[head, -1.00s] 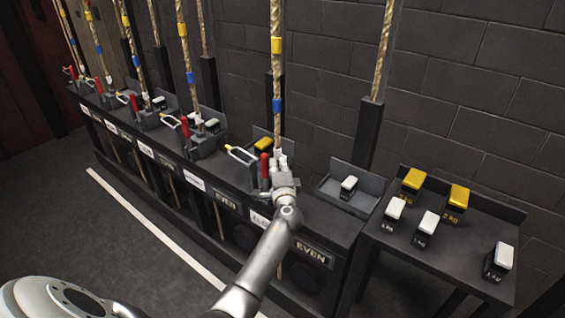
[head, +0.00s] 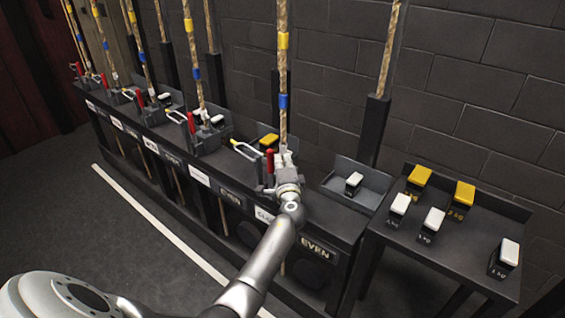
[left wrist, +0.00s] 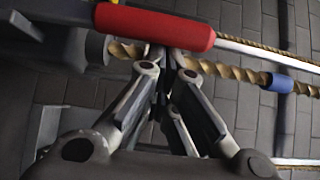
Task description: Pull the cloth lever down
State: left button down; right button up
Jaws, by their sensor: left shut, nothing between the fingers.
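The cloth lever (head: 269,160) has a red grip and stands upright on the dark rail, beside a rope with yellow and blue bands. The label below it, starting "CLO", is partly covered by my arm. My left gripper (head: 285,160) is at this lever, just right of the red grip in the head view. In the left wrist view the red grip (left wrist: 155,26) lies across the top, and the shut, empty fingertips (left wrist: 166,58) are close at its lower edge. I cannot tell whether they touch it. The rope (left wrist: 235,72) passes behind the fingers.
More red levers, such as one (head: 191,122), and ropes line the rail to the left. A tray (head: 372,180) with a white-topped weight sits right of the lever. A side table (head: 470,270) holds several yellow- and white-topped weights. The floor in front is clear.

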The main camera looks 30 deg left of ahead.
pick_arm(q)
jog(key=shift+s+b, duration=0.25)
jog(key=shift+b, duration=0.1)
dwell(0.5)
